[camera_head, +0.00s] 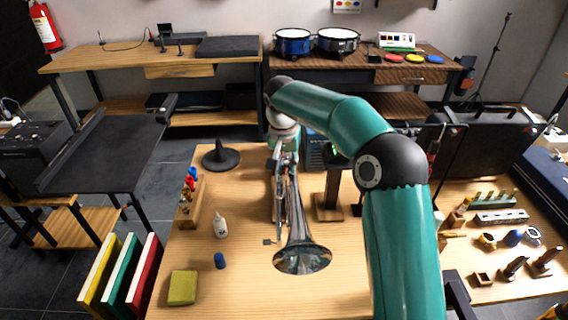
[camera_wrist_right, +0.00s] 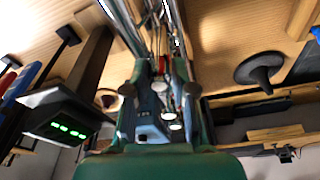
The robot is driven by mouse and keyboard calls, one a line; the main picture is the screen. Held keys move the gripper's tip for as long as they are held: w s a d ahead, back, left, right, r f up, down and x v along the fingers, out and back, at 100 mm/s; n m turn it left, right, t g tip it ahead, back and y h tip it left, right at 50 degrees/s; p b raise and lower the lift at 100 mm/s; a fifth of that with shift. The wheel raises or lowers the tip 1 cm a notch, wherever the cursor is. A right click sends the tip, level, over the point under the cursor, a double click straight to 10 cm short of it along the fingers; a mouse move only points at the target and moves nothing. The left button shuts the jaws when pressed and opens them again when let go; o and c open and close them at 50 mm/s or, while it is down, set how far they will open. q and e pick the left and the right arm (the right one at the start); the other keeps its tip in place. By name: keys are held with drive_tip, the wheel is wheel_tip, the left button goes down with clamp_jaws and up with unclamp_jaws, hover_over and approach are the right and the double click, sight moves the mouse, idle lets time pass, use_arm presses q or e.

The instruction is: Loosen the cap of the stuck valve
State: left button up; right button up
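A silver trumpet (camera_head: 302,262) is over the wooden workbench, its flared bell toward me. Its tubing runs back to my right gripper (camera_head: 284,158). In the right wrist view, trumpet tubing (camera_wrist_right: 121,22) passes beyond the fingers. My right gripper (camera_wrist_right: 160,75) is at the valve section, with small round metal parts (camera_wrist_right: 176,126) close by. The fingers overlap the metal parts, so I cannot tell whether they are closed on a cap. Which valve is stuck does not show. My left gripper is not in view.
A white bottle (camera_head: 220,226), blue cylinder (camera_head: 219,261), yellow-green block (camera_head: 182,288) and black cone (camera_head: 221,156) stand left of the trumpet. A dark post (camera_head: 331,185) stands close on its right.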

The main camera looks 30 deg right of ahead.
clamp_jaws()
drive_tip(key=shift+r, duration=0.1)
drive_tip(key=n+t+y+p, duration=0.1)
drive_tip(key=n+p, duration=0.1)
drive_tip(key=n, duration=0.3)
drive_tip(key=shift+a+n, duration=0.1)
drive_tip(key=shift+n, duration=0.2)
drive_tip(key=shift+o, duration=1.5)
unclamp_jaws()
drive_tip(key=shift+o, duration=0.5)
drive_tip(key=shift+w+a, duration=0.1)
